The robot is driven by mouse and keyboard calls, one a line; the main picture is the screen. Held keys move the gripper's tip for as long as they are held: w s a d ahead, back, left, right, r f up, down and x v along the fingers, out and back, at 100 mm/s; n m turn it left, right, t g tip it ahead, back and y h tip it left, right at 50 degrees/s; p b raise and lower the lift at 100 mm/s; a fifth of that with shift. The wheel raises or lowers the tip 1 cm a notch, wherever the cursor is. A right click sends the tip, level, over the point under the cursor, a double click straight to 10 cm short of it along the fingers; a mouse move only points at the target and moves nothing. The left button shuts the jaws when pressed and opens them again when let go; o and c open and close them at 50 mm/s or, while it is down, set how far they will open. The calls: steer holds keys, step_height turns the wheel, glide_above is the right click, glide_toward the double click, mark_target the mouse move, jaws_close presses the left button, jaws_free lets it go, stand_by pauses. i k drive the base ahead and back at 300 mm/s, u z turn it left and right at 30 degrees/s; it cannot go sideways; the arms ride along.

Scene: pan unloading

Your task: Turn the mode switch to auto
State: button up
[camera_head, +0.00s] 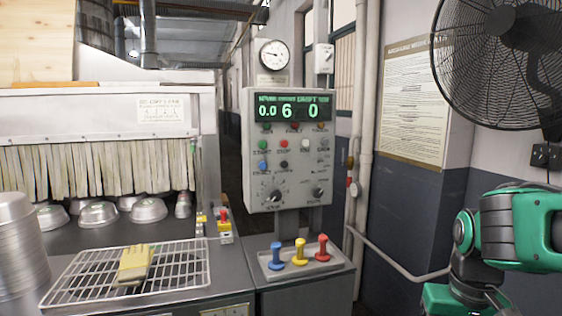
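A grey control panel (255,150) stands on posts at the centre, with a lit green display (292,107) at its top. Two dark rotary knobs sit low on its face, a left knob (273,196) and a right knob (318,193). Their labels are too small to read, so I cannot tell which one is the mode switch or where it points. My green and black arm is folded at the right edge, well apart from the panel. My gripper does not show clearly, and nothing touches the knobs.
Blue, yellow and red levers stand on a grey base (331,262) below the panel. A yellow glove (135,264) lies on a wire rack (187,285) at left, near stacked metal pans (20,240). A pipe (365,120) and black fan (505,60) are at right.

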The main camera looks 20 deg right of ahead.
mark_target(317, 192)
steer(key=k, duration=1)
steer(key=z, duration=0.9)
steer(key=i, duration=1.1)
steer(key=u, duration=0.9)
